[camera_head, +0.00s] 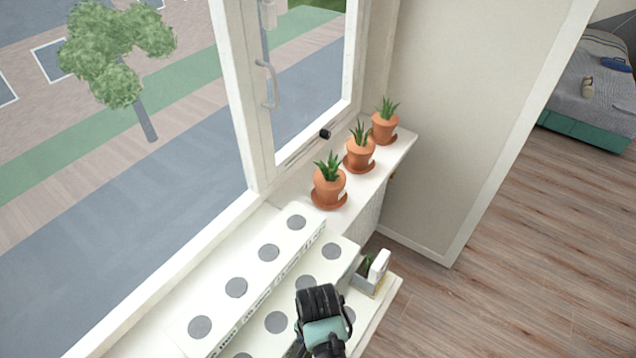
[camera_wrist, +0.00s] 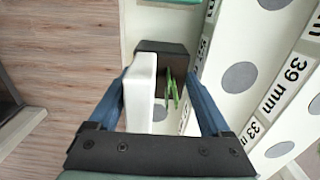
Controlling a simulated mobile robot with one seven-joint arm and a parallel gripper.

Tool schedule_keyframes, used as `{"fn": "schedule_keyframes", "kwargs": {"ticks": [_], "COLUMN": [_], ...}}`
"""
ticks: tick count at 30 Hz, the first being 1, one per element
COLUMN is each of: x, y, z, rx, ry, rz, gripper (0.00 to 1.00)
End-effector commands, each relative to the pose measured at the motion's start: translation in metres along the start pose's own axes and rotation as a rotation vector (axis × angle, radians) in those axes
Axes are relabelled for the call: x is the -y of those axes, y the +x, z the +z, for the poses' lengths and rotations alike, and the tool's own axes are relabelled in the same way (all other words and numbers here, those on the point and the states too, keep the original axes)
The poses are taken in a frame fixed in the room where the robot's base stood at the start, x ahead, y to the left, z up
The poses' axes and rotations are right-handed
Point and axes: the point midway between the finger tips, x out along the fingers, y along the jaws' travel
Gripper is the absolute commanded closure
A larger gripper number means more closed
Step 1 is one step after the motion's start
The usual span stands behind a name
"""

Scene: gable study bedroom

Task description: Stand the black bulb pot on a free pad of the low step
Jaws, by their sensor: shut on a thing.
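The black bulb pot (camera_wrist: 170,47) is between my fingertips in the wrist view, with green leaves and a white upright tag on it. It appears dark grey in the head view (camera_head: 364,272), off the right end of the stepped stand. My gripper (camera_wrist: 162,78) is shut on it; in the head view my wrist hides the fingers. The low step (camera_head: 378,303) is the front tier of the white stand, largely hidden by my arm. One bare grey pad (camera_head: 349,314) shows just right of my wrist. Whether the pot touches anything below cannot be told.
The higher tiers (camera_head: 252,268) carry bare grey pads, with size labels on their faces. Several terracotta pots (camera_head: 329,187) with plants stand on the sill behind, under the window. A small black object (camera_head: 325,134) is by the window frame. Open wooden floor (camera_head: 500,270) lies to the right.

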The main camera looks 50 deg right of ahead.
Motion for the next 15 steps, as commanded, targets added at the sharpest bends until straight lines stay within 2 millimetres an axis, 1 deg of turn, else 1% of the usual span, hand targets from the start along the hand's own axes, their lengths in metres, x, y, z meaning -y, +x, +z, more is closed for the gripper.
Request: {"fn": "schedule_keyframes", "kwargs": {"ticks": [3,7,8,10,11,15], "x": [0.0008,0.0008,0.0003,0.0003,0.0003,0.0002], "y": [-0.0011,0.0025,0.0027,0.0022,0.0022,0.0021], "z": [-0.0006,-0.0006,-0.0002,-0.0002,-0.0002,-0.0001], "rx": [-0.002,-0.002,-0.001,-0.001,-0.001,0.0], "ry": [0.0,0.0,0.0,0.0,0.0,0.0], "rz": [-0.002,-0.002,-0.001,-0.001,-0.001,0.0], "gripper": [1.0,1.0,0.14,0.02,0.0,0.0]}}
